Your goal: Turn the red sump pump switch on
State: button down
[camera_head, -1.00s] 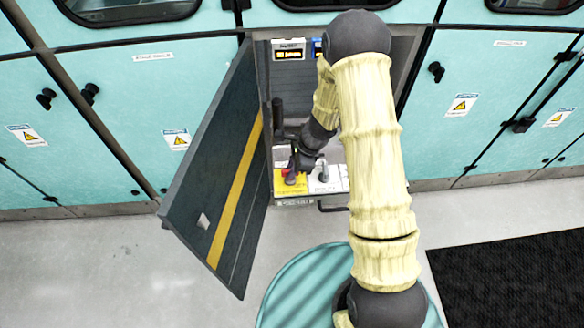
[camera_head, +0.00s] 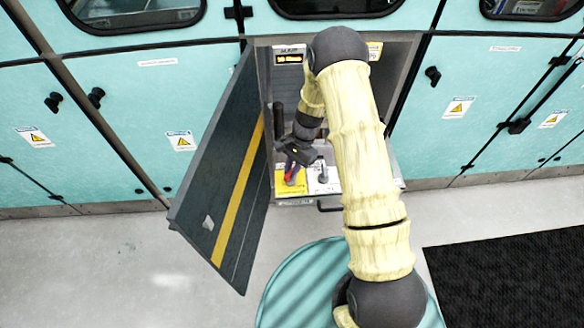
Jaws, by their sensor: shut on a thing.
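The red switch (camera_head: 291,176) sits on a yellow plate (camera_head: 291,186) at the left of a small shelf inside the open cabinet. My gripper (camera_head: 293,165) is at the red switch, reaching down from the upper right, and is shut on it. The gripper's dark body covers part of the switch, so its exact angle is hard to tell. A second switch with a grey handle (camera_head: 322,174) stands on a white plate just to the right.
The dark cabinet door (camera_head: 222,175) with a yellow stripe hangs open on the left, close to my gripper. A display (camera_head: 290,58) shows at the cabinet's upper left. Closed teal cabinets stand on both sides. The floor in front is clear, with a black mat (camera_head: 510,285) at right.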

jog(key=n, duration=0.2)
jog(key=n+h, duration=0.1)
jog(key=n, duration=0.1)
jog(key=shift+w+a+n+g+h, duration=0.1)
jog(key=shift+n+g+h, duration=0.2)
jog(key=shift+g, duration=0.1)
jog(key=n, duration=0.2)
jog(key=n+h, duration=0.1)
jog(key=n, duration=0.1)
jog(key=shift+a+h, duration=0.15)
jog(key=shift+h, duration=0.15)
jog(key=shift+n, duration=0.3)
jog(key=c, duration=1.4)
grip_release()
jog(key=b+v, duration=0.2)
jog(key=v, duration=1.5)
jog(key=shift+w, duration=0.45)
jog(key=shift+r, duration=0.1)
